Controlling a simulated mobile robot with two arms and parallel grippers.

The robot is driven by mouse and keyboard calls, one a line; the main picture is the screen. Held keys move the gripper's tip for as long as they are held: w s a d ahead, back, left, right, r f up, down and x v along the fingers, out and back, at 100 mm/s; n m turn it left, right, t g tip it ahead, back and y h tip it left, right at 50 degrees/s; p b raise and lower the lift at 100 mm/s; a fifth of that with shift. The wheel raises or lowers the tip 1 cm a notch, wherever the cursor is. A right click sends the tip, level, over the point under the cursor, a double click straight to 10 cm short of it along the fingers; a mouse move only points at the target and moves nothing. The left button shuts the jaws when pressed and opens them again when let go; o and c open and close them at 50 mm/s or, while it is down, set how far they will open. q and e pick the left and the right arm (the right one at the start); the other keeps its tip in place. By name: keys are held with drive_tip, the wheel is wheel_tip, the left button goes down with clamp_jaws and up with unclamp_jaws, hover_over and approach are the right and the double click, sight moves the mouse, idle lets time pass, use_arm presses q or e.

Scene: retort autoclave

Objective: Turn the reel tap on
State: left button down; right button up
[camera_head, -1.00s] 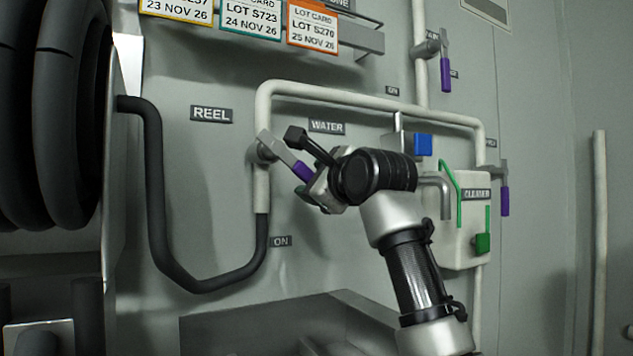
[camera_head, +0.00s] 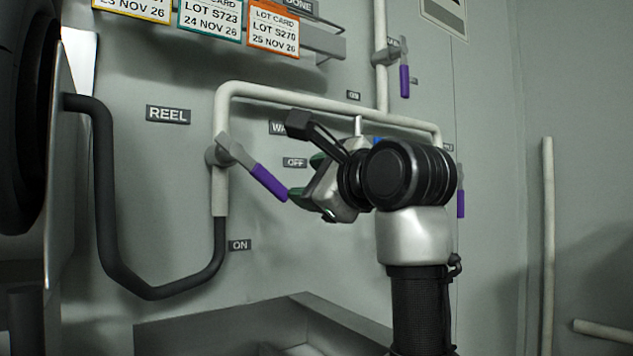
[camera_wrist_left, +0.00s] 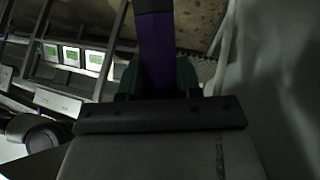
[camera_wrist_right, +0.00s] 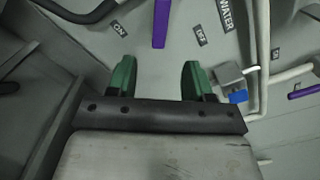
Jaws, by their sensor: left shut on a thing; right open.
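The reel tap is a grey lever with a purple sleeve (camera_head: 268,182) on the white pipe under the REEL label. It slants down to the right, between the OFF label (camera_head: 294,162) and the ON label (camera_head: 240,245). My right gripper (camera_head: 304,178) is open just right of the sleeve's lower end. In the right wrist view the purple sleeve (camera_wrist_right: 160,22) lies ahead of the open green fingers, apart from them. My left gripper (camera_wrist_left: 158,80) shows only in its wrist view, shut on a purple handle (camera_wrist_left: 157,45); what that handle belongs to is unclear.
A dark hose (camera_head: 105,200) bends from the reel at the left to the pipe. Another purple-handled tap (camera_head: 404,78) is at the upper right. Lot cards (camera_head: 273,28) hang above. A grey trough (camera_head: 230,325) lies below. My right arm hides part of the pipework.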

drive_tip(key=shift+s+d, duration=0.2)
drive_tip(key=shift+s, duration=0.1)
